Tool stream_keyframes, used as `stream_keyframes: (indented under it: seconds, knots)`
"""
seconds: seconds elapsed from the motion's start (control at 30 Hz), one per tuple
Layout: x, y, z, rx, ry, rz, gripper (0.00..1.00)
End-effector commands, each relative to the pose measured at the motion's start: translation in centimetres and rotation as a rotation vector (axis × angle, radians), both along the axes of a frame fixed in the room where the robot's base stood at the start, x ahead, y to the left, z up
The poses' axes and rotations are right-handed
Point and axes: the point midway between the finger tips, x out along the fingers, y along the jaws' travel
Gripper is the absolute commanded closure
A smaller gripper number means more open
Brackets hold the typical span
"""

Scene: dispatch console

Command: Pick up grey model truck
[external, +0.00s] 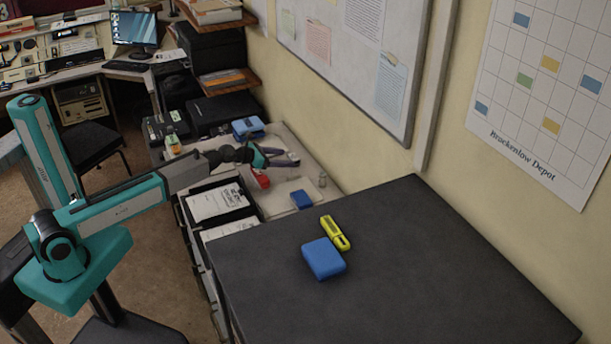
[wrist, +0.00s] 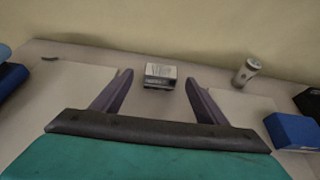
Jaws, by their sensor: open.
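A small boxy object with a pale grey top and a dark lower side, which looks like the grey model truck (wrist: 162,75), sits on the light counter in the wrist view. It lies ahead of my gripper (wrist: 158,82), roughly centred between the two purple fingers. The fingers are spread apart and nothing is between them that I can see held. In the external view my gripper (external: 288,158) is low over the counter near the wall. I cannot make out the truck there; my gripper may hide it.
A can (wrist: 246,71) and a blue box (wrist: 292,130) stand to the right in the wrist view. In the external view a red object (external: 261,180) lies just below my gripper. A blue case (external: 323,259) and yellow item (external: 335,233) lie on the dark top. The wall is close behind.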

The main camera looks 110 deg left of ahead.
Motion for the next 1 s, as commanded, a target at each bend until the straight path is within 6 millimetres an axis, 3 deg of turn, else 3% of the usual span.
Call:
stream_keyframes:
  seconds: [0.57,1.0]
  knots:
    - [0.5,0.5,-0.3,0.0,0.0,0.0,0.33]
    - [2.8,2.8,-1.5,0.0,0.0,0.0,0.33]
